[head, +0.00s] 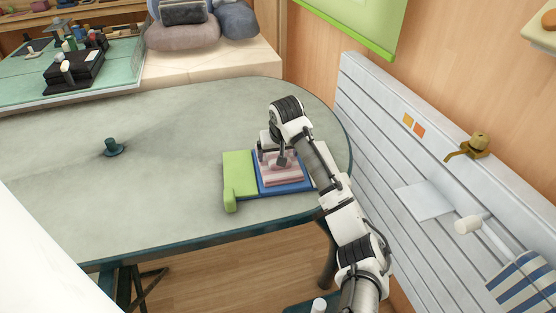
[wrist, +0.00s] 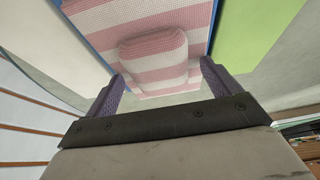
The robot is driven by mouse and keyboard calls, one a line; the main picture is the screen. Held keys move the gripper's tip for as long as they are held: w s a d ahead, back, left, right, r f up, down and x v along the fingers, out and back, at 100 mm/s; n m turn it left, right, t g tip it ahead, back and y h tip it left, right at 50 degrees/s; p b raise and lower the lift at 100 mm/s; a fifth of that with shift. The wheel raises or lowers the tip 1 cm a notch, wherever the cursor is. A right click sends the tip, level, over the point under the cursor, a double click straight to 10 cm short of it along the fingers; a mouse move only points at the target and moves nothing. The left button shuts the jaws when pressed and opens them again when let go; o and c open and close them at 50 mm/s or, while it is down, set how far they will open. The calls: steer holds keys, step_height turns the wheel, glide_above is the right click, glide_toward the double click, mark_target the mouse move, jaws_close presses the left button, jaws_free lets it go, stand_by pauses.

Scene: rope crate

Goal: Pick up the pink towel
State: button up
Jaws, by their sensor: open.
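The pink towel (head: 283,177), striped pink and white, lies on a blue item (head: 270,188) near the table's right end. In the wrist view the towel (wrist: 155,52) fills the upper middle, with a raised, rounded fold standing toward my gripper. My gripper (head: 276,160) is over the towel in the head view and hides part of it. In the wrist view my gripper (wrist: 160,85) is open, with one purple finger to each side of the fold. I cannot tell whether the fingers touch the cloth.
A green item (head: 238,170) lies left of the towel, beside the blue one. A small dark green knob-like object (head: 113,147) stands on the table (head: 180,190) at left. The table between them is clear. A white slatted panel (head: 390,120) rises close to the right.

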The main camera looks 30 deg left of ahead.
steer(key=shift+f, duration=0.2)
stand_by(0.3)
steer(key=c, duration=1.1)
steer(key=shift+c, duration=1.3)
steer(key=shift+r, duration=0.25)
